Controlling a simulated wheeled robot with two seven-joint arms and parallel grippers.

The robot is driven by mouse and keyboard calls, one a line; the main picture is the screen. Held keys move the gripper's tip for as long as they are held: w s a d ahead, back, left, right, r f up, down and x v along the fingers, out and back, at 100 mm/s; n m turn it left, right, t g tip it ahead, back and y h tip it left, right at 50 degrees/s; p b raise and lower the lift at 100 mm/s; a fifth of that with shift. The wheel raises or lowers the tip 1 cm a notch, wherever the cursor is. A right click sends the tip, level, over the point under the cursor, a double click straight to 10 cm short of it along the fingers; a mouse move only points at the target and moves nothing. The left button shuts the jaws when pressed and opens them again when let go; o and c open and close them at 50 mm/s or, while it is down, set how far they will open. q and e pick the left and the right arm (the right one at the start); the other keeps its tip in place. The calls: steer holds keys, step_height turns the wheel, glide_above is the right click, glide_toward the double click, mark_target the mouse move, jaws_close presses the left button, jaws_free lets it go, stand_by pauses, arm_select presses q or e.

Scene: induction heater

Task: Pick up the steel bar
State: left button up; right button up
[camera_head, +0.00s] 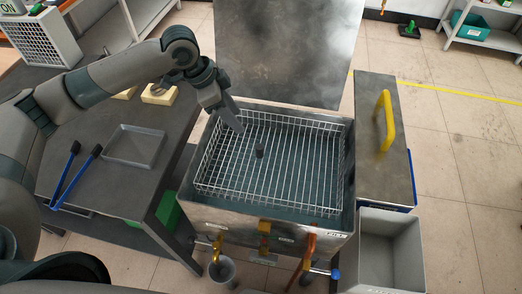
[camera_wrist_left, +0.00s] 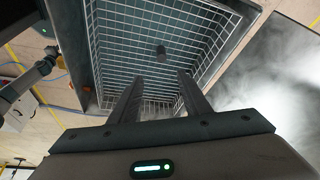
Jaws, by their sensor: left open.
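The steel bar (camera_head: 260,150) is a short dark grey cylinder. It stands upright in the wire basket (camera_head: 322,205), inside the open metal tank, near the middle of the basket. It also shows in the left wrist view (camera_wrist_left: 161,53), beyond the fingertips. My left gripper (camera_head: 232,118) is over the upper left part of the basket, to the upper left of the bar and apart from it. In the left wrist view its two fingers (camera_wrist_left: 155,82) are spread with nothing between them. My right gripper is not in view.
The tank's lid (camera_head: 290,50) stands raised behind it. A box with a yellow handle (camera_head: 384,120) and an empty grey bin (camera_head: 390,250) stand to the right.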

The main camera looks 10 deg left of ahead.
arm_select(q)
steer(key=shift+w+f, duration=0.3)
steer(key=shift+f, duration=0.1)
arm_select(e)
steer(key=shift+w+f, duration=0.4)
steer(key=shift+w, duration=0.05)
arm_select(q)
steer(key=shift+s, duration=0.1)
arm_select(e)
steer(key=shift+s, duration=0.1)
arm_select(q)
steer(key=p, duration=0.3)
glide_above(258, 147)
steer(key=a, duration=0.2)
steer(key=f, duration=1)
steer(key=shift+s+d+f, duration=0.1)
steer(key=shift+s+f, duration=0.1)
steer(key=shift+s, duration=0.1)
steer(key=shift+d+f, duration=0.15)
steer(key=shift+f, duration=0.3)
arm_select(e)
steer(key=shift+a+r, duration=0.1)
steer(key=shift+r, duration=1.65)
